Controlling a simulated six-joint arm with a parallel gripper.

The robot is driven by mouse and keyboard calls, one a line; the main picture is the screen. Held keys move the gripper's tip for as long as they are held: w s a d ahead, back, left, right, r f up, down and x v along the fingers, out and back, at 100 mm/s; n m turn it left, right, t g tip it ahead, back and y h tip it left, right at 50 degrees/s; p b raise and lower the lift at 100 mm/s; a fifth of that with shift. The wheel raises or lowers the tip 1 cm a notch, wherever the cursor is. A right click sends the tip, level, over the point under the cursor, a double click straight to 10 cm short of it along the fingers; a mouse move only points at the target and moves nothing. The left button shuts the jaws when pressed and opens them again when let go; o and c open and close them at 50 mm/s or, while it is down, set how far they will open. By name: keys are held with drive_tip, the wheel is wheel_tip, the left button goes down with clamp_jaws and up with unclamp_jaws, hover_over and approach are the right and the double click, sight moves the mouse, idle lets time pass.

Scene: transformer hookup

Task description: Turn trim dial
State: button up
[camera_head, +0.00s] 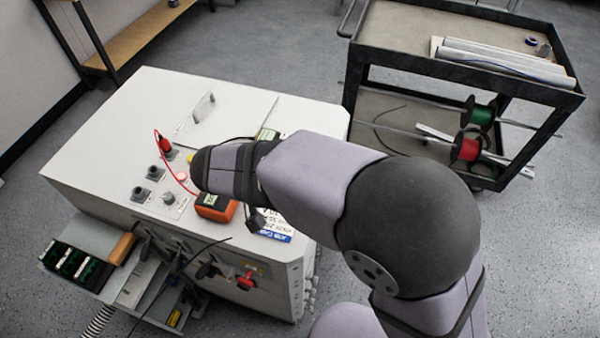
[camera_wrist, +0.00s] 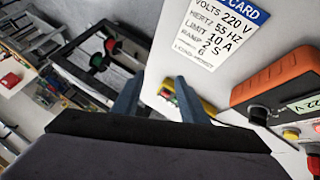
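The white cabinet (camera_head: 105,120) has several dark sockets or knobs on its top, and a small grey knob (camera_head: 168,197) at the front. No label shows which is the trim dial. An orange meter (camera_head: 215,206) sits on the top beside my arm; the wrist view shows it at the right edge (camera_wrist: 284,84), with a display reading about 22 V. My gripper (camera_wrist: 157,90) shows in the wrist view with two blue-grey fingers apart and nothing held between them. In the head view my arm hides it.
A red plug (camera_head: 164,145) with a red lead stands on the cabinet. An open drawer (camera_head: 135,283) is at the front. A dark cart (camera_head: 470,65) with wire spools stands back right.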

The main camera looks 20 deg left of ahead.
sight(168, 197)
drive_tip(key=shift+w+d+g, duration=0.2)
drive_tip(key=shift+d+g, duration=0.1)
drive_tip(key=shift+d, duration=0.5)
drive_tip(key=s+a+n+y+p, duration=0.1)
drive_tip(key=a+n, duration=0.1)
drive_tip(key=a, duration=0.3)
drive_tip(key=s+a+r+n+g+y+p, duration=0.1)
drive_tip(key=s+a+n, duration=0.1)
drive_tip(key=a, duration=0.3)
drive_tip(key=s+a+n+y+p, duration=0.1)
drive_tip(key=a+n+y, duration=0.1)
drive_tip(key=a, duration=0.3)
drive_tip(key=shift+s+a+r+g+p, duration=0.2)
drive_tip(key=shift+s+g+p, duration=0.1)
drive_tip(key=shift+s+g, duration=0.1)
drive_tip(key=s+a+n+g+y, duration=0.1)
drive_tip(key=s+a+n, duration=0.1)
drive_tip(key=a, duration=0.2)
drive_tip(key=s+a+n+g+y+p, duration=0.1)
drive_tip(key=a+n, duration=0.2)
drive_tip(key=a, duration=0.1)
drive_tip(key=s+a+f+n+g+y+p, duration=0.1)
drive_tip(key=s+a+n+g, duration=0.1)
drive_tip(key=a+n, duration=0.1)
drive_tip(key=shift+s+a+f+y, duration=0.1)
drive_tip(key=shift+s+a+y, duration=0.25)
drive_tip(key=shift+a+y, duration=0.05)
drive_tip(key=shift+f, duration=0.1)
drive_tip(key=shift+p+x, duration=1.45)
drive_tip(key=shift+x, duration=2.1)
